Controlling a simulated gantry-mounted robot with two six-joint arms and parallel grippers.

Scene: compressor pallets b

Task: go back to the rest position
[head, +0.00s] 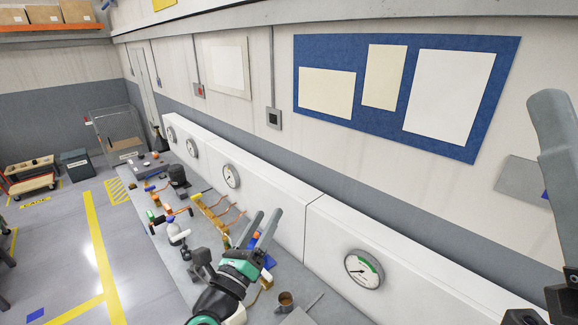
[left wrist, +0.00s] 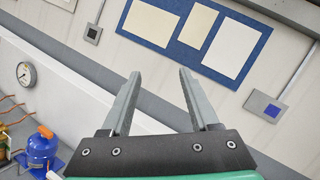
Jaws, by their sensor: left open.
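My left gripper (head: 267,213) is over the long bench in the head view, its two grey fingers pointing up and spread apart. In the left wrist view the same gripper (left wrist: 160,76) shows its two fingers with a clear gap and nothing between them. The wall and the blue board (left wrist: 196,40) lie beyond the fingertips.
The bench carries brass pipework (head: 212,214), a dark cylinder (head: 178,177) and a small cup (head: 286,299). A white panel with gauges (head: 363,268) runs behind. Floor at left has open space.

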